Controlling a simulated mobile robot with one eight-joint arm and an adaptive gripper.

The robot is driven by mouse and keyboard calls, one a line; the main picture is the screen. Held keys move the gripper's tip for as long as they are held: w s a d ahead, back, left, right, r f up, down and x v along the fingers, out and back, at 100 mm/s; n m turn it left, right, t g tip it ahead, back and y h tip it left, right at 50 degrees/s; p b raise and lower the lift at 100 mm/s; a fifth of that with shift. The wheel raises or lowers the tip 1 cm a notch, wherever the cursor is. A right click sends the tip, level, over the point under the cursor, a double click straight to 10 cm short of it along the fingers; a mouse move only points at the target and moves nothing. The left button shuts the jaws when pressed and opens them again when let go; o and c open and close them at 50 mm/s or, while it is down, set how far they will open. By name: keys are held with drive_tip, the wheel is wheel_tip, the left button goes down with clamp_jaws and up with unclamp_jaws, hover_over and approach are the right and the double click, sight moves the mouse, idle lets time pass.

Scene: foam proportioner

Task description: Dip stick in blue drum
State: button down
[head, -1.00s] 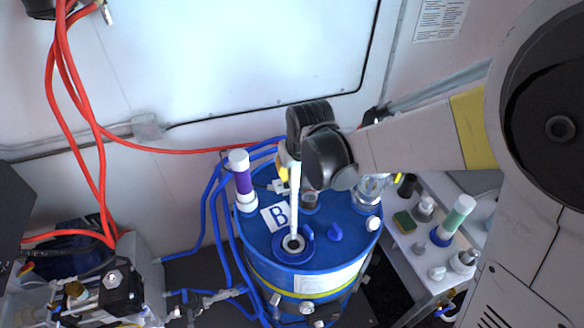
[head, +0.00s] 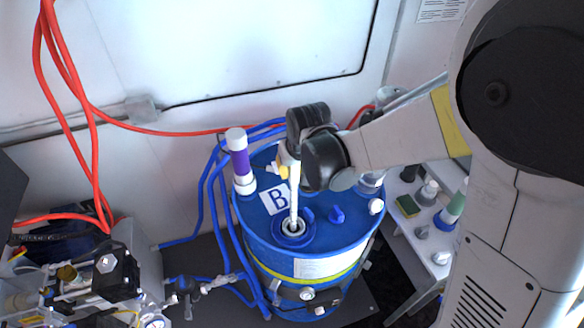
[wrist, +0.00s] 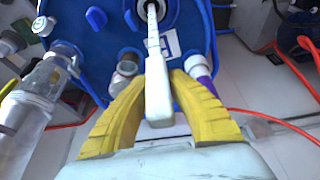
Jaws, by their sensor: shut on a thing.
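The blue drum (head: 262,228), marked with a "B" label, stands upright on the floor in the head view. Its open port (head: 292,228) is near the front of the lid; the port also shows at the top of the wrist view (wrist: 170,14). The white stick (head: 295,190) is upright, its lower end at the port and seemingly inside the ring. My gripper (wrist: 157,100) has yellow fingers shut on the stick's thick white handle (wrist: 158,92). In the head view, my wrist hides most of the gripper above the drum. How deep the stick reaches is hidden.
On the lid are a purple-and-white tube (head: 240,160) and a blue cap (head: 337,214). Blue hoses (head: 212,200) run along the drum's left. A white shelf (head: 415,235) with a sponge (head: 408,206) and bottles stands at right. Pump equipment (head: 105,275) is at lower left.

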drive_tip(key=shift+f+b, duration=7.4)
drive_tip(key=shift+f, duration=1.35)
drive_tip(key=shift+r, duration=0.1)
